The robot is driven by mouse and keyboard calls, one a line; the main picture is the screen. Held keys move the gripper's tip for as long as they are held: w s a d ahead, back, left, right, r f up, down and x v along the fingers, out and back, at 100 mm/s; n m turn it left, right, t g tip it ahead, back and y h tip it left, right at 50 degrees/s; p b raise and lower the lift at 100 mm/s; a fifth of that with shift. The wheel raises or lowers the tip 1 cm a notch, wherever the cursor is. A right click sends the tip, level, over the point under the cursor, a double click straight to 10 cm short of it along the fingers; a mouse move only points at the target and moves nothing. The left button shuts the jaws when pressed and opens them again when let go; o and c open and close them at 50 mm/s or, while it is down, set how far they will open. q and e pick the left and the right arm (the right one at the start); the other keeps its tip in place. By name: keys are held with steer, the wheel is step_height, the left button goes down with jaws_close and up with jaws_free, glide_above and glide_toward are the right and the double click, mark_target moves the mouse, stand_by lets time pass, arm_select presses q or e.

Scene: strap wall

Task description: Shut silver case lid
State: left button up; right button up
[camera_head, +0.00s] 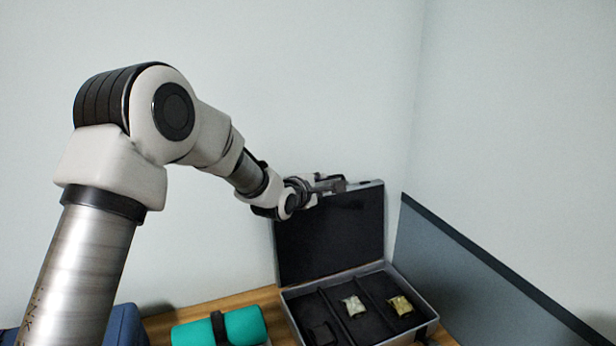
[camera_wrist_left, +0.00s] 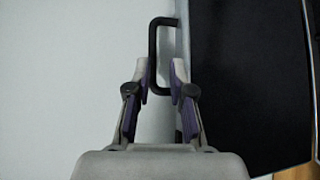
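The silver case (camera_head: 430,318) stands open on the wooden table, its black-lined lid (camera_head: 332,240) raised roughly upright. In the left wrist view, the lid (camera_wrist_left: 245,80) fills the right side. Its black handle (camera_wrist_left: 153,45) sticks out to the left. My left gripper (camera_head: 328,186) is at the lid's top edge. In the left wrist view, my left gripper (camera_wrist_left: 160,72) has its fingertips apart, with the handle's bar between them, close to the left finger. I cannot tell whether they touch it. My right gripper is not in view.
The case base holds a pale watch-like item (camera_head: 353,305), a gold one (camera_head: 400,305) and a dark one (camera_head: 322,333) in its compartments. A teal roll with a black strap (camera_head: 245,325) lies left of the case. A grey-blue panel (camera_head: 470,280) stands close on the right.

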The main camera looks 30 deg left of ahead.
mark_target(331, 178)
arm_select(q)
steer(key=shift+w+d+r+p, duration=0.3)
steer(key=shift+w+r+p, duration=0.05)
steer(key=shift+w+p, duration=0.15)
steer(key=shift+w+d+r+p, duration=0.25)
steer(key=shift+w+r+p, duration=0.05)
steer(key=shift+w+p, duration=0.15)
steer(key=w+f, duration=0.2)
steer(key=w, duration=0.1)
steer(key=shift+w+a+f, duration=0.1)
steer(key=shift+w+a, duration=0.05)
steer(key=shift+w, duration=0.15)
steer(key=shift+s+r, duration=0.3)
steer(key=shift+s, duration=0.05)
steer(key=shift+c, duration=0.4)
steer(key=shift+s, duration=0.1)
jaws_close()
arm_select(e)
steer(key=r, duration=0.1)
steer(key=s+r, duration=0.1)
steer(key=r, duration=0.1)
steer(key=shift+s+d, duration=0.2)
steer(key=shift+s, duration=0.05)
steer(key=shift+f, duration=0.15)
